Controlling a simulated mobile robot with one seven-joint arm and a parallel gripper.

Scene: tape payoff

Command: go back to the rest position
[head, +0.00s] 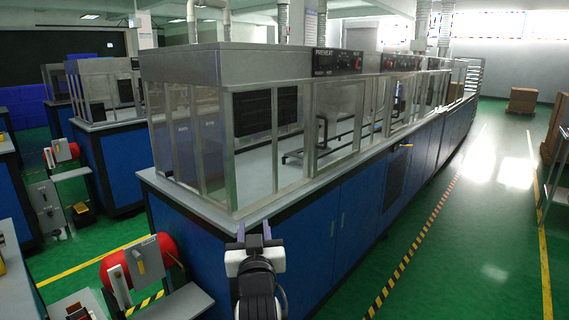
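My gripper (253,232) shows at the bottom centre of the head view, seen from behind with its white wrist body below it. Its two thin fingers stand apart with a gap between them, and I see nothing held in it. It appears in front of the near corner of a long blue machine bench (300,240). I cannot tell how far it is from the bench.
A red roll on a payoff stand (150,258) is at lower left, beside the bench. A second red roll (65,151) is farther back left. Cardboard boxes (522,100) stand far right. The green aisle (470,230) right of the bench is clear.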

